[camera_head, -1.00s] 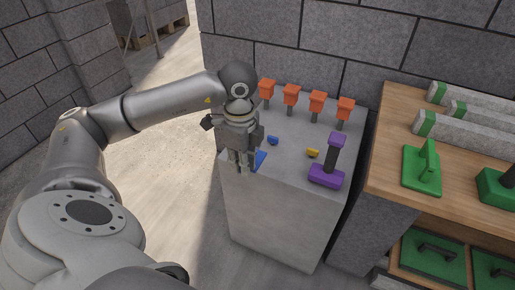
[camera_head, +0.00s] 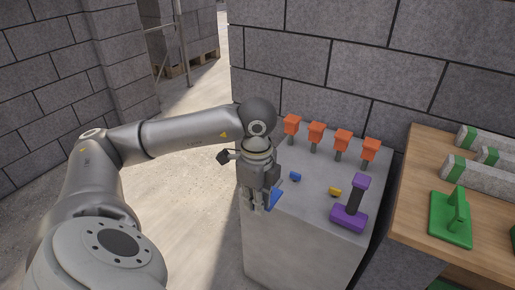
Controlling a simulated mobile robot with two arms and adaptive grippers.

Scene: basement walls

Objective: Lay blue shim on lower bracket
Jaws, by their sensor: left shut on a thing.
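My left gripper (camera_head: 260,207) points down over the left front part of the grey block top (camera_head: 310,222). It is shut on a flat blue piece, which I take for the blue shim (camera_head: 276,198); the fingers hide part of it. I cannot tell whether the piece touches the block top. A smaller blue part (camera_head: 295,176) lies on the block to the right of the gripper. No part can be clearly told as the lower bracket. My right gripper is not in view.
Several orange-headed tools (camera_head: 316,132) stand in a row along the back of the block. A small yellow part (camera_head: 334,191) and an upright purple tool (camera_head: 349,216) are on its right half. A wooden bench (camera_head: 415,205) with a green tool (camera_head: 451,222) stands further right.

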